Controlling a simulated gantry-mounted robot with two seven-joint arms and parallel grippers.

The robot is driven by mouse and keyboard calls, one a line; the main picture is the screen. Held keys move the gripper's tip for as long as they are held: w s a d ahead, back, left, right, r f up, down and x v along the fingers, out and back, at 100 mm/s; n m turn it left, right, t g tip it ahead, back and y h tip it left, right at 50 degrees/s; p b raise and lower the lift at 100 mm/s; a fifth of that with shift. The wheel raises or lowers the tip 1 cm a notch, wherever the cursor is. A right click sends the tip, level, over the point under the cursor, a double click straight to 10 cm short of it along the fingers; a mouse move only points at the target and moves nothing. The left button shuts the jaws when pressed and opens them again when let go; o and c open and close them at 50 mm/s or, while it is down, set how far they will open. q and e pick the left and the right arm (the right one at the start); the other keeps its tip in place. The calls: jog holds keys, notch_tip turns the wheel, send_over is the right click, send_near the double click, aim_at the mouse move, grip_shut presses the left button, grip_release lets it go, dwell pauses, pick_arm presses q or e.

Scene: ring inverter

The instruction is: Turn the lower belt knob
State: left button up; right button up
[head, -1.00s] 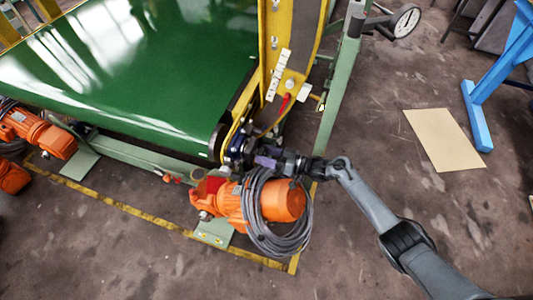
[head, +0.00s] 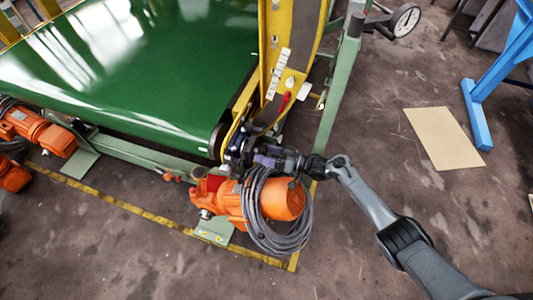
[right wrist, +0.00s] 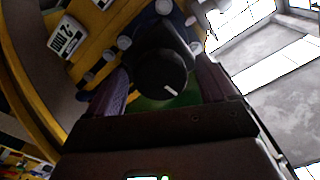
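The black belt knob (right wrist: 160,78), round with a white pointer line, faces the camera in the right wrist view. Its pointer aims toward the lower right of that picture. My right gripper (head: 250,154) is at the belt's near right corner in the head view, above the orange motor. In the right wrist view its two purple-brown fingers stand on either side of the knob, with small gaps visible, so it looks open around the knob. Contact cannot be made out. In the head view the knob is hidden among dark parts by the gripper. My left gripper is out of view.
The green belt (head: 140,70) lies at upper left, beside a yellow frame post (head: 269,45). An orange motor (head: 275,200) with coiled grey cable (head: 285,243) sits right below my gripper. Green frame legs stand nearby. Open floor lies right, with a tan sheet (head: 443,138).

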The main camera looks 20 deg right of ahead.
jog(key=shift+d, duration=0.1)
jog(key=shift+s+d, duration=0.2)
jog(key=p+v, duration=0.2)
jog(key=v, duration=0.8)
jog(key=shift+s, duration=0.1)
